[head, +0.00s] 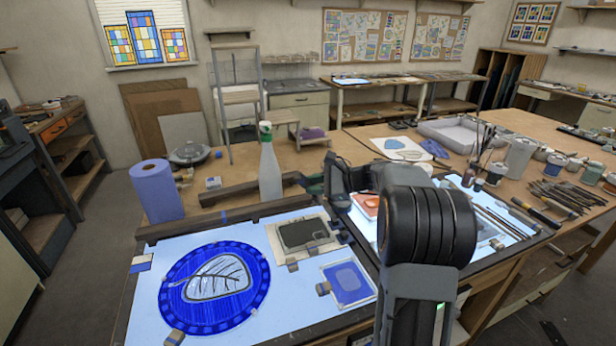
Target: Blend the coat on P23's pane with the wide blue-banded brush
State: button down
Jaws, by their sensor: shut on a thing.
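A round blue pane (172,292) with a pale leaf design lies on the lit table (285,318) at left. To its right are a pale pane (281,255) with a dark grey patch and a small blue pane (362,298) with a paler square patch. An orange-red piece (368,203) lies by my arm. I cannot read a P23 label on any pane. My gripper end (338,190) shows as a dark shape left of my arm, above the table's back part. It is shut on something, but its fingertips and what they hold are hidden. I cannot make out the blue-banded brush.
A blue paper roll (156,190) and a spray bottle (269,172) stand behind the lit table. Brushes and tools (568,192) lie at right, beside several jars. A white tray (455,132) sits farther back. My arm covers the table's middle right.

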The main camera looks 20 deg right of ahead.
aim_at(316, 201)
jog(key=shift+w+f+b, duration=0.1)
jog(key=shift+f+b, duration=0.25)
jog(key=shift+f, duration=0.15)
notch_tip(316, 201, down, 4)
jog(key=b, duration=0.3)
jog(key=shift+f+b, duration=0.25)
jog(key=shift+b, duration=0.05)
jog(key=s+r, duration=0.1)
jog(key=s, duration=0.4)
jog(key=a+b, duration=0.3)
jog(key=a, duration=0.9)
jog(key=shift+a, duration=0.15)
jog(key=shift+f+b, duration=0.45)
jog(key=shift+b, duration=0.05)
